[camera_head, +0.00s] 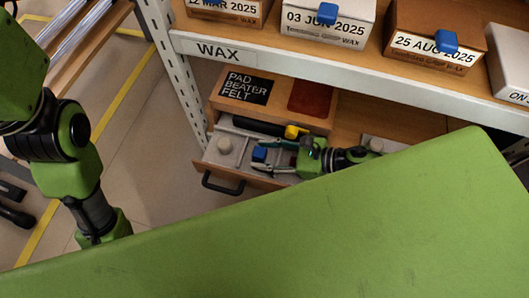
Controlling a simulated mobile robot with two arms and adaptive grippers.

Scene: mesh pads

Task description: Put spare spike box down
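My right gripper (275,156) reaches in from the right over an open wooden drawer (207,172) below the shelf. Its fingers point left at a small blue block or tab (259,153), which lies at or between the fingertips. I cannot tell whether the fingers are closed on it. No box labelled as the spare spike box can be read; whether the blue piece belongs to it is unclear. My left arm hangs at the left; its gripper is not visible.
A shelf marked WAX (222,52) overhangs the drawer and carries dated boxes with blue tabs. A pale knob-like piece (225,145) and a yellow piece (292,131) are near the gripper.

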